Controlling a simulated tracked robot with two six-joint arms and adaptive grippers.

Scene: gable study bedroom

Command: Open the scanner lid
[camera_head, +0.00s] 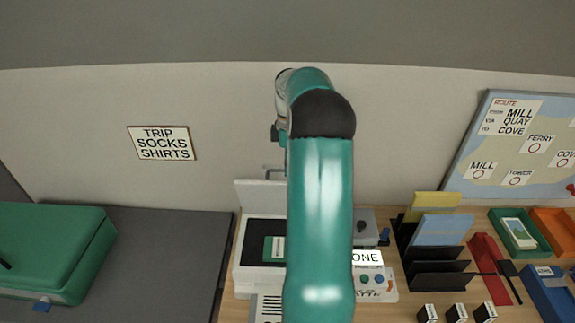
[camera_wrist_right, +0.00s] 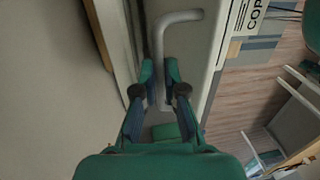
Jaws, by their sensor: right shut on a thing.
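The scanner (camera_head: 242,281) is a white box on the desk, partly hidden behind my right arm. Its white lid (camera_head: 252,196) stands raised at the back, and the dark bed (camera_head: 257,236) shows with a green booklet or card (camera_head: 270,248) on it. A grey bent handle (camera_head: 273,169) shows at the lid's top edge. In the right wrist view my right gripper (camera_wrist_right: 160,72) is shut on this handle (camera_wrist_right: 176,18), with one finger on each side. In the head view my arm hides the gripper. My left gripper is in neither view.
A green case (camera_head: 60,245) lies at the left on a dark surface. Right of the scanner are a button panel (camera_head: 385,284), a black file rack (camera_head: 437,278), a red item (camera_head: 488,265) and small trays (camera_head: 513,229). The wall (camera_head: 90,105) is close behind the lid.

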